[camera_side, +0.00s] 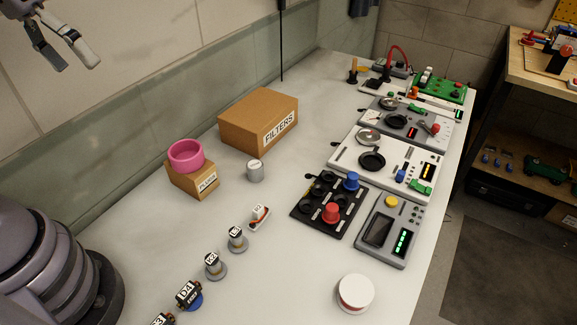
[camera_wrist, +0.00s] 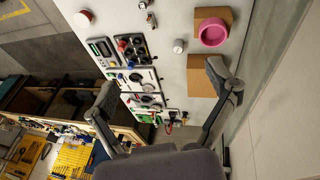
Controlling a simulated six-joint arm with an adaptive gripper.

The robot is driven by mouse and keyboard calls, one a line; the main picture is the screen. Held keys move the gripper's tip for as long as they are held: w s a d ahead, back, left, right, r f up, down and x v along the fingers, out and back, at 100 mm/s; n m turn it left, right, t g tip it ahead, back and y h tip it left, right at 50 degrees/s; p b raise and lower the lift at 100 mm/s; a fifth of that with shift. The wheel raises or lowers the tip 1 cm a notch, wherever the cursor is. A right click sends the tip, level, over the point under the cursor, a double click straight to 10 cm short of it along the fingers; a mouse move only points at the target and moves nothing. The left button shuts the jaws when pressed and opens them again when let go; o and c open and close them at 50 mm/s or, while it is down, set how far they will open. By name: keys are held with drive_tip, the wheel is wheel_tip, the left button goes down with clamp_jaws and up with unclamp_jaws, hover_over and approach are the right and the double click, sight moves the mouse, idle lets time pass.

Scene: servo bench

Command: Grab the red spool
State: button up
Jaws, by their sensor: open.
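The red spool (camera_side: 355,293) has a broad white top flange with a little red showing below it. It stands upright on the bench at the front right of the side view. In the wrist view the spool (camera_wrist: 84,18) is at the upper left, apart from my fingers. My gripper (camera_side: 78,66) is high at the upper left of the side view, far above the bench and well away from the spool. My gripper (camera_wrist: 160,78) is open and empty, with its two fingers spread wide in the wrist view.
A black tray (camera_side: 301,213) with red and blue knobs and a grey device (camera_side: 379,259) lie behind the spool. Several small labelled parts stand left of it. A FILTERS box (camera_side: 258,114) and a pink ring (camera_side: 186,156) on a small box are farther back. Bench around the spool is clear.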

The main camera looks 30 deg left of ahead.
sight(347, 280)
drive_tip(key=w+d+f+n+g+h, duration=0.3)
drive_tip(key=w+d+f, duration=0.3)
drive_tip(key=d+f, duration=0.15)
drive_tip(key=w+d+f+n+g+h, duration=0.35)
drive_tip(key=w+d+f, duration=0.3)
drive_tip(key=d, duration=0.25)
drive_tip(key=d+f+n+h, duration=0.1)
drive_tip(key=d+f+n, duration=0.1)
drive_tip(key=f, duration=0.5)
drive_tip(key=w+d+f+n+h, duration=0.1)
drive_tip(key=d+f+n, duration=0.1)
drive_tip(key=d+f, duration=0.2)
drive_tip(key=w+d+f+n+h, duration=0.1)
drive_tip(key=d+f+n+h, duration=0.1)
drive_tip(key=f, duration=0.7)
drive_tip(key=shift+d+f+n+g, duration=0.15)
drive_tip(key=shift+d+n, duration=0.1)
drive_tip(key=shift+d, duration=0.3)
drive_tip(key=shift+d+f+n+g, duration=0.1)
drive_tip(key=shift+d+f+n, duration=0.1)
drive_tip(key=shift+d, duration=0.3)
drive_tip(key=x, duration=1.3)
drive_tip(key=shift+w+d+r, duration=0.1)
drive_tip(key=shift+d, duration=0.4)
drive_tip(key=c, duration=1)
drive_tip(key=shift+c, duration=0.4)
drive_tip(key=shift+r, duration=0.15)
